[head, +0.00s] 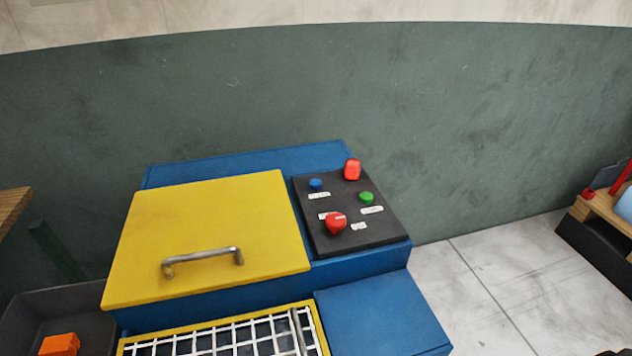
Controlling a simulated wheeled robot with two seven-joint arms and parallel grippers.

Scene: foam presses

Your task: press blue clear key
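The blue key (316,184) is a small round button at the upper left of a dark control panel (380,232). A white label sits just below it. The panel is on a blue machine (250,160), right of its yellow lid (215,223). Nothing covers the blue key. Neither of my grippers can be made out in the head view.
The lid has a metal handle (203,258) and looks closed. A white wire grid (230,338) lies in front. A dark bin (30,310) with an orange block (59,345) is at lower left. A wooden edge (14,208) is at left.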

